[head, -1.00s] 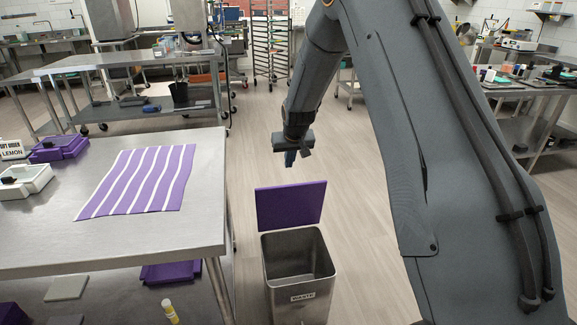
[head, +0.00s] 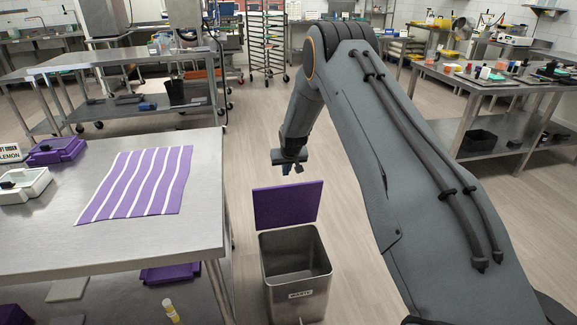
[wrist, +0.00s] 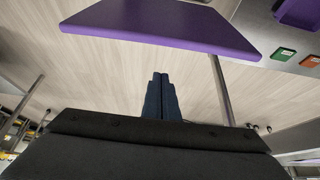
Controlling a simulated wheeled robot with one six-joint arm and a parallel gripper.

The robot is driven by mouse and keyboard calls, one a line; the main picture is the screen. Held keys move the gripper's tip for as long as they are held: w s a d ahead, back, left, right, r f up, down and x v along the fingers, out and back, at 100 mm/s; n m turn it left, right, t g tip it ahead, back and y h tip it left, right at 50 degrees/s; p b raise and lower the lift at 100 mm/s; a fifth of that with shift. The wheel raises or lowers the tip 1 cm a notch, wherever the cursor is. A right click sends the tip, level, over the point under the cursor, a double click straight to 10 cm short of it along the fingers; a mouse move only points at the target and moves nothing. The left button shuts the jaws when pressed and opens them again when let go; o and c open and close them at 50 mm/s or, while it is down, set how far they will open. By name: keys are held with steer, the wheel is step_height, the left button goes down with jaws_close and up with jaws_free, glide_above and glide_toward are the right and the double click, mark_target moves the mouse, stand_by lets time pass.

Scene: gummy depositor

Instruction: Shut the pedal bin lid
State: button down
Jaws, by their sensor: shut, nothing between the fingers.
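The pedal bin (head: 297,265) is a steel box with a label on its front, standing on the floor right of the steel table. Its purple lid (head: 288,205) stands up, hinged at the back rim, and the bin's mouth is open. In the head view my gripper (head: 288,168) is above and behind the raised lid, apart from it. In the wrist view the gripper's fingers (wrist: 159,78) are together with nothing between them, pointing towards the purple lid (wrist: 165,25), with floor visible between.
A steel table (head: 120,255) with a purple-and-white striped mat (head: 140,182) stands left of the bin. A yellow-capped bottle (head: 170,308) is low beside the table. The floor (head: 350,250) right of the bin is clear. Another bench (head: 490,85) stands at the back right.

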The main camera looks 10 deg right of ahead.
mark_target(288, 185)
steer(key=s+p, duration=0.1)
steer(key=s+f+p, duration=0.1)
steer(key=s, duration=0.1)
steer(key=shift+s+f, duration=0.15)
steer(key=shift+s, duration=0.15)
